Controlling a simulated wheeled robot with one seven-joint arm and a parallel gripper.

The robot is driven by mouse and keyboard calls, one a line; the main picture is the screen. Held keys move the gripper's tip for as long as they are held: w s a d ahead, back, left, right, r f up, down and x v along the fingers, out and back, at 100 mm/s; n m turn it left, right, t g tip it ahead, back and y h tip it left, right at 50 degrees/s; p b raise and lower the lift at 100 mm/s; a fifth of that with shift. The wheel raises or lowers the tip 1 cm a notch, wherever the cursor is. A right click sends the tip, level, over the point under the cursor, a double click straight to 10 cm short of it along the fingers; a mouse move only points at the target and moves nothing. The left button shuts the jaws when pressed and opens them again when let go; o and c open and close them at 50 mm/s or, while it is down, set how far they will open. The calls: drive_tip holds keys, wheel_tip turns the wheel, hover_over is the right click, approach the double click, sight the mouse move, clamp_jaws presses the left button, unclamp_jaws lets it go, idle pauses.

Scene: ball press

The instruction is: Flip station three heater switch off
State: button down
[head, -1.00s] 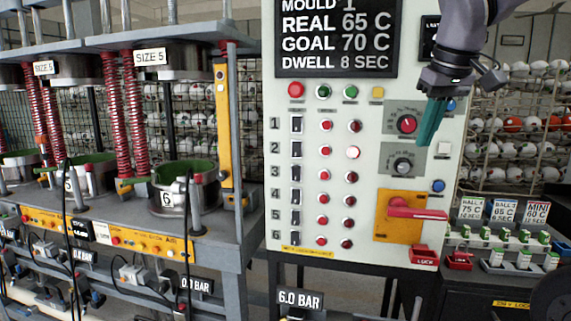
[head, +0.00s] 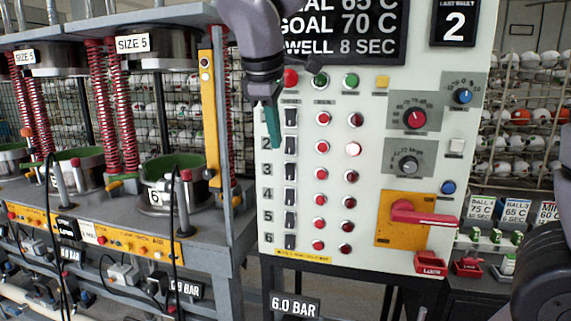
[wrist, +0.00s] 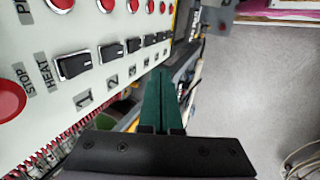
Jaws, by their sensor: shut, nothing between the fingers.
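The station three heater switch (head: 291,171) is a small black rocker in the left column of the white control panel (head: 380,175), in the row marked 3. It also shows in the wrist view (wrist: 133,45) as the third rocker along the row. I cannot tell which way it is set. My gripper (head: 275,143) has slim teal fingers, shut together and empty. In the head view, the tips are left of the rockers at about row 2, above and left of switch three. In the wrist view, the fingertips (wrist: 158,72) are beside the rocker row, apart from the rockers.
The station two rocker (head: 291,145) and station four rocker (head: 290,194) are close above and below switch three. Red lamps (head: 321,174) stand to the right. A red-handled main switch (head: 420,214) projects at lower right. The ball press (head: 175,180) stands left of the panel.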

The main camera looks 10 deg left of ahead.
approach(289, 178)
drive_tip(key=shift+s+x, duration=0.15)
drive_tip(key=shift+x, duration=1)
drive_tip(key=shift+s+x, duration=0.1)
drive_tip(key=shift+x, duration=1.05)
drive_tip(key=shift+f, duration=0.15)
drive_tip(key=shift+w+d, duration=0.1)
drive_tip(key=shift+w, duration=0.2)
